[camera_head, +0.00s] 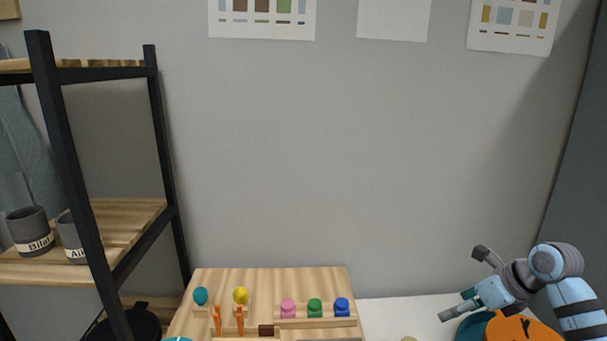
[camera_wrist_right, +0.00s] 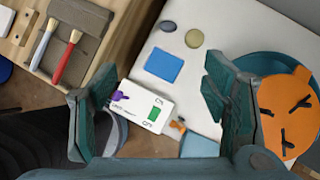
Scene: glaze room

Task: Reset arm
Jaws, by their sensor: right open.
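My right gripper (camera_head: 464,284) is at the lower right in the head view, on the blue-and-grey right arm, in front of the white tabletop and grey wall. In the right wrist view my right gripper (camera_wrist_right: 160,104) is open, its two teal-padded fingers wide apart with nothing held. My left gripper and arm do not show.
A wooden board (camera_head: 262,278) carries several coloured knobs. A shelf (camera_head: 100,215) with two dark mugs stands left. In the wrist view, a blue square (camera_wrist_right: 164,66) lies on the white surface, an orange round piece (camera_wrist_right: 290,108) sits right, and two brushes (camera_wrist_right: 54,52) lie left.

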